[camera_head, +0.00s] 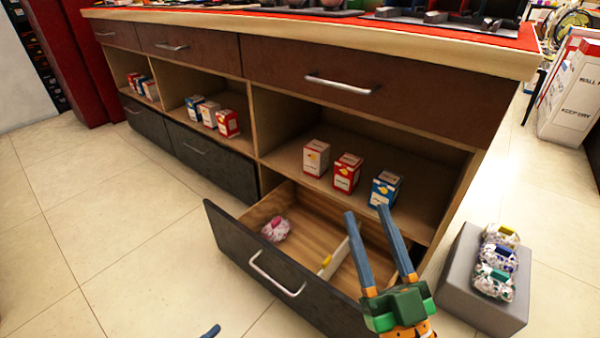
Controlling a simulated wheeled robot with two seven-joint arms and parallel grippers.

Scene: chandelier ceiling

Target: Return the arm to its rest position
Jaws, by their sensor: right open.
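My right gripper (366,211) reaches up from the bottom right, with its two blue fingers apart and nothing visible between them. It shows in front of the right part of an open drawer (250,256) and hides part of its inside. Of my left gripper (211,331), only a small blue tip shows at the bottom edge, so its jaws cannot be judged. A pink and white bundle (275,229) lies in the drawer's left part. A small yellow-topped thing (326,262) shows beside the pale divider.
The long cabinet (295,60) has shelves with small red, white and blue boxes (347,172). A grey block (480,301) on the right bears three clear bundles (497,257). A white carton (572,95) stands at the far right. The tiled floor (90,240) is clear at left.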

